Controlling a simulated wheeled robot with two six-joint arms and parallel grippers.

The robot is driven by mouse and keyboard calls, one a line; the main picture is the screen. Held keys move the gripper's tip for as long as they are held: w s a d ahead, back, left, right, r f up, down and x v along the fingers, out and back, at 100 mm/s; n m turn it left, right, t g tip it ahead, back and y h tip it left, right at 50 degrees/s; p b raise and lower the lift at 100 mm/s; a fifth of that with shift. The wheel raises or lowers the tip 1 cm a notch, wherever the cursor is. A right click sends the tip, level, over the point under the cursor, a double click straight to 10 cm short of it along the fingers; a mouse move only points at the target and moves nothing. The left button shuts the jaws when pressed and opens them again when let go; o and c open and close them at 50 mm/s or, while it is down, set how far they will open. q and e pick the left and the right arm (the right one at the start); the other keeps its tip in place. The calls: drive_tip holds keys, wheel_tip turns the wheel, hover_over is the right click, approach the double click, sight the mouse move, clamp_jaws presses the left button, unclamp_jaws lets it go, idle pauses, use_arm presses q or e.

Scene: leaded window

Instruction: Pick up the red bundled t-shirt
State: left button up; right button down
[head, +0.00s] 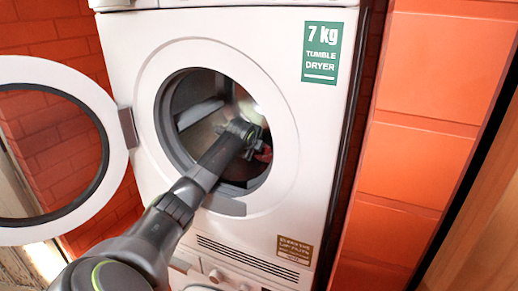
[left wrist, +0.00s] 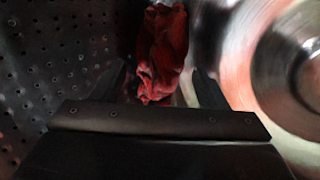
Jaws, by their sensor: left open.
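The red bundled t-shirt (left wrist: 162,52) lies inside the dryer drum, at the top middle of the left wrist view. In the head view only a small red patch of it (head: 264,153) shows beside my gripper. My left gripper (head: 252,146) reaches through the open dryer door into the drum. In the left wrist view its two dark fingers (left wrist: 160,88) are apart, with the lower end of the t-shirt between or just beyond them. I cannot tell whether they touch the cloth. My right gripper is not in view.
The white tumble dryer (head: 330,130) has a round opening whose rim surrounds my left arm. Its round door (head: 112,150) stands open to the left. The perforated drum wall (left wrist: 60,70) is close on the left in the wrist view. Orange tiled wall (head: 425,130) stands right.

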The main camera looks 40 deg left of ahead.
sight(255, 156)
use_arm(q)
drive_tip(key=shift+p+x, duration=0.35)
drive_tip(key=shift+x, duration=1.3)
drive_tip(key=shift+d, duration=0.1)
drive_tip(key=c, duration=0.7)
drive_tip(key=shift+c, duration=0.5)
drive_tip(key=shift+r, duration=0.15)
